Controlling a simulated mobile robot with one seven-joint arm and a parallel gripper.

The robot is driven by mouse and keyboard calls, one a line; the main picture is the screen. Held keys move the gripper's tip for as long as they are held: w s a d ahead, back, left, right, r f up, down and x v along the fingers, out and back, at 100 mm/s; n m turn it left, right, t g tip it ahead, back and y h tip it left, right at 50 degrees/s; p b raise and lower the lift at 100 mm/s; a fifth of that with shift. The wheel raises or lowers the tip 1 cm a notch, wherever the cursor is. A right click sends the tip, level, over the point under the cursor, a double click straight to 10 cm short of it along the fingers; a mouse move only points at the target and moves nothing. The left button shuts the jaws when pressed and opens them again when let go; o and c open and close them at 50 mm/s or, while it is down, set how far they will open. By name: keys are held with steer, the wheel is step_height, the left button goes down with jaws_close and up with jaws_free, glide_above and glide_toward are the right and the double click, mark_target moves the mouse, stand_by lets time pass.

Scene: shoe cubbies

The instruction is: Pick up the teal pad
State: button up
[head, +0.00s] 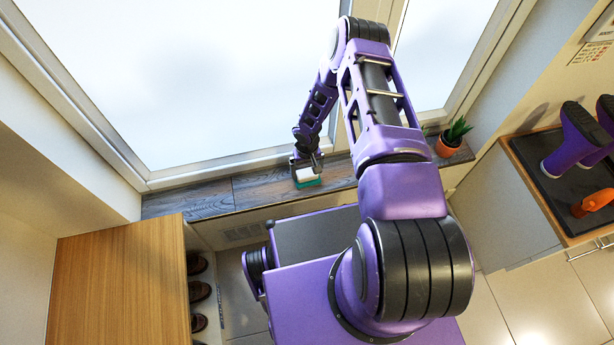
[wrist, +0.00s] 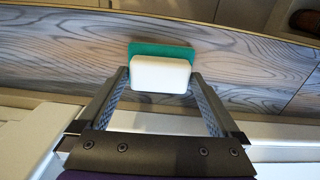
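The teal pad (wrist: 160,49) lies on the dark wood window sill, with a white block (wrist: 160,74) on its near side; the two look like one piece, though I cannot tell for sure. In the head view the teal pad (head: 309,184) shows below the white block (head: 305,174). My gripper (wrist: 160,78) is open, with one finger on the left and one on the right of the white block. I cannot tell whether either finger touches it. In the head view my gripper (head: 306,165) is over the sill at the pad, its fingertips partly hidden.
The sill (head: 205,205) is bare to the left. A potted plant (head: 453,138) stands on its right end. The window is right behind. A wooden cabinet (head: 120,285) with shoes is at lower left. A tray (head: 530,160) with purple boots (head: 575,140) is at right.

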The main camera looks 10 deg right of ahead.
mark_target(307, 173)
steer(key=c, duration=0.9)
step_height(307, 173, up, 10)
steer(key=shift+r+p, duration=0.1)
steer(key=shift+p, duration=0.75)
